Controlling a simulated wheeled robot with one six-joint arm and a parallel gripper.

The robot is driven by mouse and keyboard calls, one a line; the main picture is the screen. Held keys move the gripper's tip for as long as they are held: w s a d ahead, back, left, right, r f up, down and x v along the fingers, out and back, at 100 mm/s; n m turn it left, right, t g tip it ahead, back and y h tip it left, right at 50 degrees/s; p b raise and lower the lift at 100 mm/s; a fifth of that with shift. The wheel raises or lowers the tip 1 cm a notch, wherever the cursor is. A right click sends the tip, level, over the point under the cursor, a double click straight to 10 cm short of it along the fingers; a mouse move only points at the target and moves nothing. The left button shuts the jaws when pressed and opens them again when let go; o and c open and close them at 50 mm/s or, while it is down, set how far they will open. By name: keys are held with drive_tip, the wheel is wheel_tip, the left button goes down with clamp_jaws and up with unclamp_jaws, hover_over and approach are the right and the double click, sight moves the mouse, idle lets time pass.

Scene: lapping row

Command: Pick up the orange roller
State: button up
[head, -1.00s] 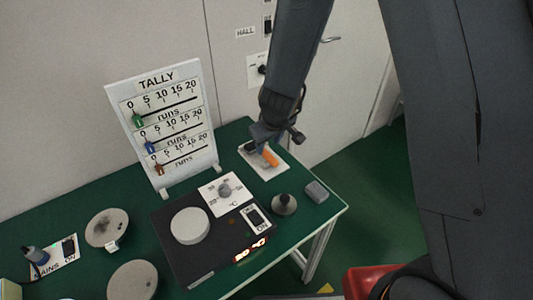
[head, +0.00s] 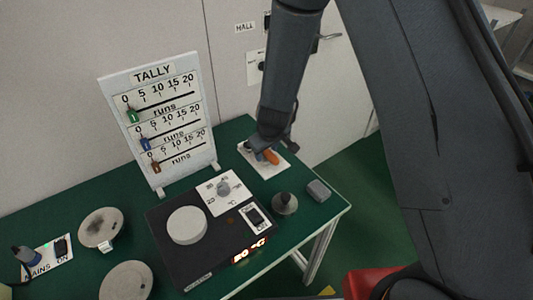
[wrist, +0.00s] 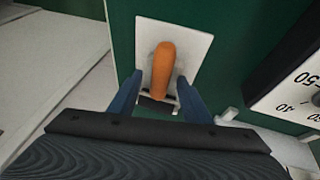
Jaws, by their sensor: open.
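The orange roller (wrist: 163,66) lies on a white square plate (wrist: 195,38) in the wrist view, its long axis pointing away from my gripper. It also shows in the head view (head: 271,157), partly hidden by my gripper. My gripper (wrist: 160,92) is open, one blue finger on each side of the roller's near end. A dark part and a bit of metal show at that near end, between the fingers. I cannot tell whether the fingers touch anything. In the head view my gripper (head: 262,147) is low over the plate.
A black hot plate unit (head: 177,255) with a lit display stands to the left. A dark knobbed piece (head: 285,203) and a grey block (head: 318,191) stand near the table's right edge. The white TALLY board (head: 158,115) stands behind, at left.

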sight(267, 151)
drive_tip(key=shift+c, duration=0.4)
clamp_jaws()
drive_tip(key=shift+r, duration=0.1)
wheel_tip(267, 151, up, 8)
drive_tip(key=p, duration=0.5)
drive_tip(key=shift+p, duration=0.35)
drive_tip(key=shift+d+r+p, duration=0.1)
drive_tip(key=shift+r+p, duration=0.85)
drive_tip(key=shift+p, duration=0.15)
